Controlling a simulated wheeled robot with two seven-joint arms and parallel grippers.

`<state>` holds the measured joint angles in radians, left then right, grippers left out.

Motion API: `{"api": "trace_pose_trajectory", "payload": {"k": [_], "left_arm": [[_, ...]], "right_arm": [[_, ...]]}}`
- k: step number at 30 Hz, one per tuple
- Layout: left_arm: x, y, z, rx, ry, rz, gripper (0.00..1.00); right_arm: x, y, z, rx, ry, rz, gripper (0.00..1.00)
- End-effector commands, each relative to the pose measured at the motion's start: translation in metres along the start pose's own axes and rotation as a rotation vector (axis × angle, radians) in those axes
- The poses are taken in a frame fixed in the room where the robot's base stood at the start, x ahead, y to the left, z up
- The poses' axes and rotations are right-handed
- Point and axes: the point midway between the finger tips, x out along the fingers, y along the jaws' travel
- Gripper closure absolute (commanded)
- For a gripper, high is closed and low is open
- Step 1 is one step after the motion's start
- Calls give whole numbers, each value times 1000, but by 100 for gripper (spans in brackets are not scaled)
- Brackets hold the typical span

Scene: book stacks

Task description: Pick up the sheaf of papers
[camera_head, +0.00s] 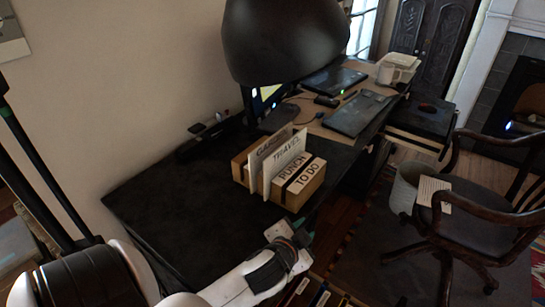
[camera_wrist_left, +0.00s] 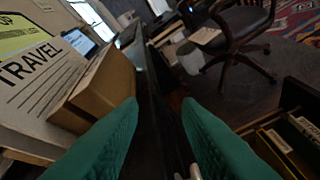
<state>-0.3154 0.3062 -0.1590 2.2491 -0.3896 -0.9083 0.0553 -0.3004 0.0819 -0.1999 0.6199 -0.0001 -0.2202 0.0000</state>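A cream, lined sheaf of papers (camera_head: 433,192) lies on the seat of the dark wooden chair (camera_head: 480,215) at the right of the head view. It also shows small near the top of the left wrist view (camera_wrist_left: 205,36). My left gripper (camera_head: 303,236) is at the front edge of the black desk, just below the card organizer and well to the left of the sheaf. In the left wrist view its green fingers (camera_wrist_left: 160,108) are spread apart with nothing visible between them. My right gripper is not in view.
The wooden organizer (camera_head: 305,184) with "TRAVEL" and "TO DO" cards stands on the black desk (camera_head: 180,205), close to my left gripper. A black lamp (camera_head: 285,40) hangs above. An open drawer with files (camera_wrist_left: 285,140) is below. A waste bin (camera_head: 404,188) stands beside the chair.

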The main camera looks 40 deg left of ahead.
Motion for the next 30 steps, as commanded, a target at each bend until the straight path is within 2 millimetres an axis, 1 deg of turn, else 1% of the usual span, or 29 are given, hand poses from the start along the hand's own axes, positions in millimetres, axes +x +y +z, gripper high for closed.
{"api": "trace_pose_trajectory", "payload": {"k": [1, 2, 3, 5, 6, 8, 9, 11, 12, 13, 14, 16, 18, 20, 21, 23, 24, 25, 26, 27, 30], "left_arm": [[11, 19, 29, 69, -123, 64, 69], [15, 29, 49, 118, -207, 103, 69], [18, 41, 76, 191, -325, 152, 69], [18, 55, 117, 318, -502, 217, 69], [15, 61, 142, 409, -616, 251, 69], [9, 64, 175, 561, -776, 288, 69], [5, 63, 192, 669, -874, 301, 69], [0, 58, 212, 840, -1005, 307, 69], [-2, 54, 221, 962, -1080, 301, 69], [-2, 51, 225, 1056, -1128, 291, 69], [-2, 48, 227, 1152, -1172, 274, 69], [4, 44, 225, 1385, -1243, 215, 69], [16, 48, 213, 1624, -1266, 123, 69], [29, 60, 197, 1825, -1245, 20, 69], [38, 73, 184, 1952, -1207, -61, 69], [52, 100, 162, 2123, -1118, -199, 69], [58, 122, 147, 2219, -1039, -296, 69], [62, 140, 136, 2281, -974, -370, 69], [64, 158, 126, 2330, -904, -442, 69], [65, 182, 113, 2380, -812, -533, 69], [60, 234, 87, 2442, -605, -723, 69]], "right_arm": [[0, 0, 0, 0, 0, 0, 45], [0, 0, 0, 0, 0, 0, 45], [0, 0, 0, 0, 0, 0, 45], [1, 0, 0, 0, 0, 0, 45], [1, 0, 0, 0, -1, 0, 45], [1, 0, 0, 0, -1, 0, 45], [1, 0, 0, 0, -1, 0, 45], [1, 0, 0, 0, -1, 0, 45], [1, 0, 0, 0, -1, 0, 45], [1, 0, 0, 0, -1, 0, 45], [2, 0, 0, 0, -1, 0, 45], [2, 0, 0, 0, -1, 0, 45], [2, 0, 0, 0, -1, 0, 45], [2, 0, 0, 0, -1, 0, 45], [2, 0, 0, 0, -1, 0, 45], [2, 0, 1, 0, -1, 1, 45], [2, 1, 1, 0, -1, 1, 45], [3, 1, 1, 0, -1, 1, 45], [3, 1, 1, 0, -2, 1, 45], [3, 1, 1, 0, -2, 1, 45], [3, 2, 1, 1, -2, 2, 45]]}}
